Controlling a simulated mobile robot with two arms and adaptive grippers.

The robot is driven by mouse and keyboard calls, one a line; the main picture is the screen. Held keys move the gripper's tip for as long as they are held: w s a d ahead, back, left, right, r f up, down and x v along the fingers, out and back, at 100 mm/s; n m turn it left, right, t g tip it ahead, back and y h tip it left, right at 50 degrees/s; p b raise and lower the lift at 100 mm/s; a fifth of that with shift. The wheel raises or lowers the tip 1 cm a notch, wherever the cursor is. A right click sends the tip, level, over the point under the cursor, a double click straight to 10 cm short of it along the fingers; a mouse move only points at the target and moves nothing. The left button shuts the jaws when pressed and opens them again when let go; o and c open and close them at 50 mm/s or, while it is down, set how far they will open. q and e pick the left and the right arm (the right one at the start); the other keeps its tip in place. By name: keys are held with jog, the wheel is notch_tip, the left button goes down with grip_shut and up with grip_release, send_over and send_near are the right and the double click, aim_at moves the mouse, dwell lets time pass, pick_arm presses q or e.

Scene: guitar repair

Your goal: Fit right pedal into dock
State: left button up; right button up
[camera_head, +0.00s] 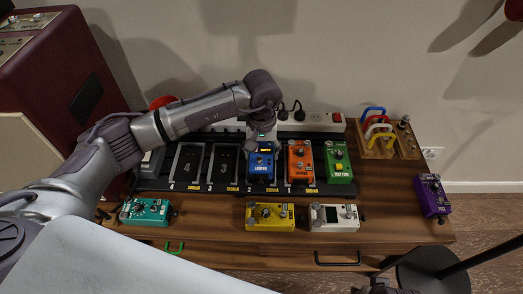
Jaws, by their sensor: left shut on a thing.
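The pedal dock (240,188) is a black board on the wooden cabinet top. Its bays numbered 4 (188,167) and 3 (223,166) are empty. A blue pedal (261,168) is at bay 2, under my left gripper (261,139). The gripper comes from above and is shut on the blue pedal's top end; its fingertips are small and partly hidden. I cannot tell whether the pedal is fully seated. An orange pedal (300,163) sits at bay 1 and a green pedal (338,163) right of it.
A teal pedal (145,212), a yellow pedal (270,217) and a white pedal (334,218) lie along the front. A purple pedal (432,195) is at the right edge. Coloured cables hang on a wooden rack (394,145). A red amplifier (75,80) stands left. A power strip (313,119) is behind.

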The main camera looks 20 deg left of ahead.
jog(key=shift+r, duration=0.1)
jog(key=shift+r, duration=0.5)
jog(key=shift+s, duration=0.1)
jog(key=shift+r, duration=0.1)
jog(key=shift+r, duration=0.15)
pick_arm(q)
jog(key=shift+b, duration=0.3)
dwell(0.4)
pick_arm(e)
jog(key=shift+r, duration=0.15)
